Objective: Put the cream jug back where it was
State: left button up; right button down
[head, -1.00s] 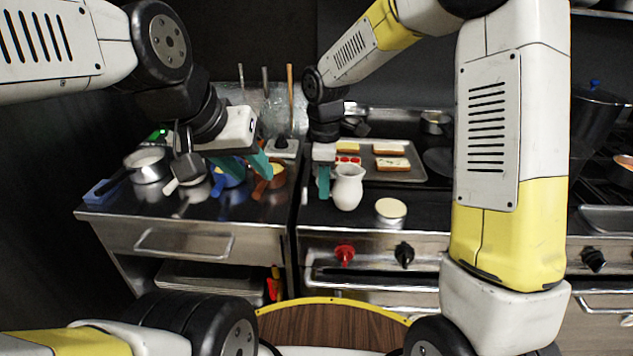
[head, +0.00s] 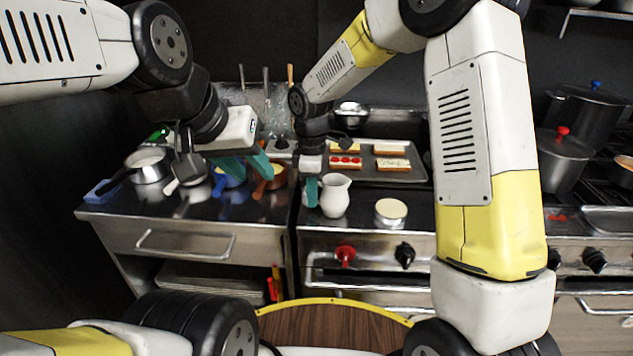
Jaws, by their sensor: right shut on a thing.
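The white cream jug (head: 335,197) is upright at the front left of the dark stove top, left of a round cream-topped tin. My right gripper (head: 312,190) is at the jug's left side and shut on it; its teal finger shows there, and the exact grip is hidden. I cannot tell whether the jug's base touches the surface. My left gripper (head: 246,167) is open and empty, its teal fingers spread above the small blue pan (head: 229,178) and copper pan (head: 270,182) on the left counter.
The round tin (head: 391,212) stands close on the jug's right. Behind is a tray (head: 416,172) of topped slices. A pot of white liquid (head: 148,165) and a blue block (head: 98,192) are on the left counter. My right forearm hides part of the stove.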

jog(key=shift+f, duration=0.1)
jog(key=c, duration=1.5)
grip_release()
